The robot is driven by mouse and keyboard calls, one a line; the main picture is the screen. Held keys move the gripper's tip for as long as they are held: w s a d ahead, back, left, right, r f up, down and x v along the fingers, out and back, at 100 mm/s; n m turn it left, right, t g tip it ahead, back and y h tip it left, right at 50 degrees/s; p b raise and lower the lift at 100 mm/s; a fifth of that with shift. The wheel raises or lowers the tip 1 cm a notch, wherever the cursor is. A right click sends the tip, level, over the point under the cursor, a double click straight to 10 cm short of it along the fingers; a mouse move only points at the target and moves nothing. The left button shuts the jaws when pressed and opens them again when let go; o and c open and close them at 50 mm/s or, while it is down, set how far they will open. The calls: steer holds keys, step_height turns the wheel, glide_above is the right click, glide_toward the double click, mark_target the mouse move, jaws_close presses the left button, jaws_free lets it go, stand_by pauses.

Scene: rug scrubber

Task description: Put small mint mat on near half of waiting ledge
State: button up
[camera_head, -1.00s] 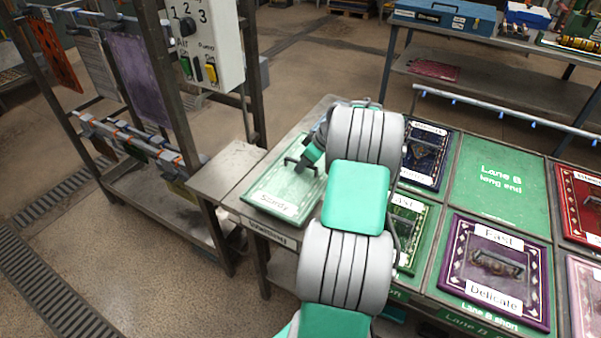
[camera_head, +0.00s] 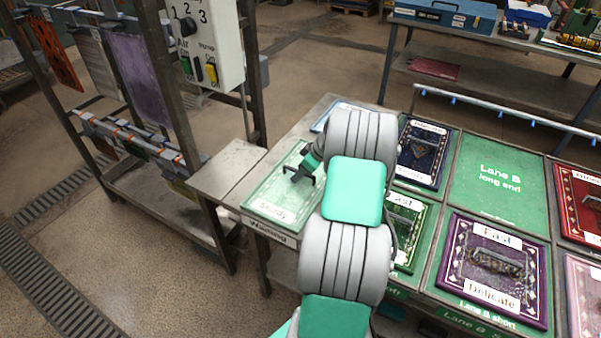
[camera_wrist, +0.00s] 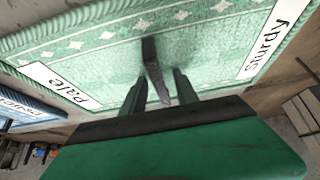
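The small mint mat (camera_head: 283,194) lies flat on the near half of the waiting ledge (camera_head: 268,231), with its "Sturdy" label toward the ledge's front. The wrist view shows the mat (camera_wrist: 105,62) with "Pale" and "Sturdy" labels at its two ends. My gripper (camera_head: 303,173) is low over the mat at its dark handle. In the wrist view my gripper's fingers (camera_wrist: 160,90) are apart, with the handle (camera_wrist: 154,68) between them and a gap visible. My arm hides the mat's right edge.
A blue mat (camera_head: 330,116) lies on the ledge's far half, partly behind my arm. A grey side shelf (camera_head: 228,168) and a rack with a control box (camera_head: 205,45) stand left. Lane trays with a green mat (camera_head: 405,225) and a purple mat (camera_head: 500,262) are right.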

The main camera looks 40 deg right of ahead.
steer(key=v, duration=1.2)
steer(key=w+a+r+m+g, duration=0.1)
steer(key=w+a+r, duration=0.15)
steer(key=a, duration=0.65)
steer(key=w+a+r, duration=0.1)
steer(key=a+r, duration=0.2)
steer(key=a, duration=0.6)
steer(key=s+a+m+h, duration=0.1)
steer(key=s+a, duration=0.6)
steer(key=a, duration=0.3)
steer(key=s+a+f+m+g+h, duration=0.1)
steer(key=s+a, duration=0.7)
steer(key=a, duration=0.2)
steer(key=shift+s+f+m+b, duration=0.3)
steer(key=shift+m+b, duration=0.1)
